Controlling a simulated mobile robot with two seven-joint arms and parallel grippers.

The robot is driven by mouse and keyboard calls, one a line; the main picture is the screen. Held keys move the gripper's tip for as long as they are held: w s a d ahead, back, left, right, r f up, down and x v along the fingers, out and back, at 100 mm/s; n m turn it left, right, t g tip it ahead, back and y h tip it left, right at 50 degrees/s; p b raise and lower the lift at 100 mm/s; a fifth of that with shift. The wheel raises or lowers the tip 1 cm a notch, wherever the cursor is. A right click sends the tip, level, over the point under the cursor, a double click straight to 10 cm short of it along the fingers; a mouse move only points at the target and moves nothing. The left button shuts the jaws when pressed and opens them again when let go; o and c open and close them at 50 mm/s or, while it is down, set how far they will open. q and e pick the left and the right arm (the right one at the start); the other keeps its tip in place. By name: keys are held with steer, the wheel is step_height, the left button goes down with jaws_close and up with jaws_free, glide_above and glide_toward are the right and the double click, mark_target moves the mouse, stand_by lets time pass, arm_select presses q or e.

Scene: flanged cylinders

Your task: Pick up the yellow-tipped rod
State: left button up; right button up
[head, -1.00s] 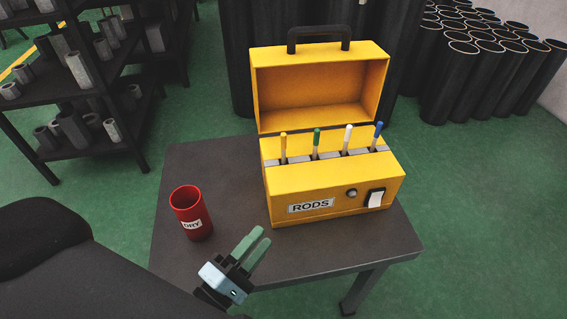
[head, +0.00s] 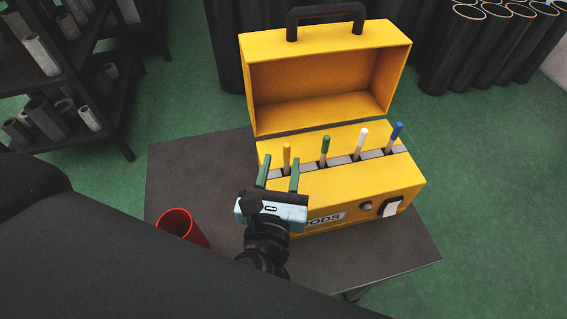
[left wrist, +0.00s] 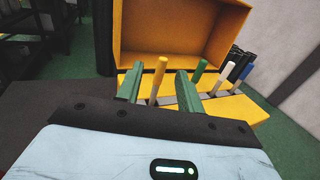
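The yellow-tipped rod (head: 287,156) stands upright in the leftmost slot of the open yellow RODS box (head: 395,178). My left gripper (head: 278,173) is open, its two green fingers pointing at the box just in front of this rod. In the left wrist view the yellow-tipped rod (left wrist: 158,80) shows between the two open fingers (left wrist: 158,86), nearer the left one. I cannot tell whether either finger touches it. The green-tipped rod (head: 325,148), white-tipped rod (head: 360,142) and blue-tipped rod (head: 395,135) stand in the slots to its right. My right gripper is not in view.
A red cup (head: 181,226) stands on the dark table (head: 190,170) left of my gripper, partly hidden by my arm. The box's raised lid (head: 325,75) stands behind the rods. Shelves (head: 60,90) are at the far left, black tubes (head: 480,50) at the back right.

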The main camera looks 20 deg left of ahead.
mark_target(286, 148)
arm_select(q)
steer(key=shift+s, duration=0.1)
steer(key=shift+r, duration=0.1)
steer(key=shift+x, duration=1)
steer(key=shift+w+p, duration=0.3)
steer(key=shift+w, duration=0.2)
steer(key=p+x, duration=0.1)
steer(key=x, duration=0.3)
steer(key=shift+w+r, duration=0.15)
steer(key=shift+w, duration=0.2)
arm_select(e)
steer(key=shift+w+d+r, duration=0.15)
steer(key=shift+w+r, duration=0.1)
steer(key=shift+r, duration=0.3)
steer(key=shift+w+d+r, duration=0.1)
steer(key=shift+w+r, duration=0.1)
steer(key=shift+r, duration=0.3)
arm_select(q)
steer(key=shift+c, duration=0.5)
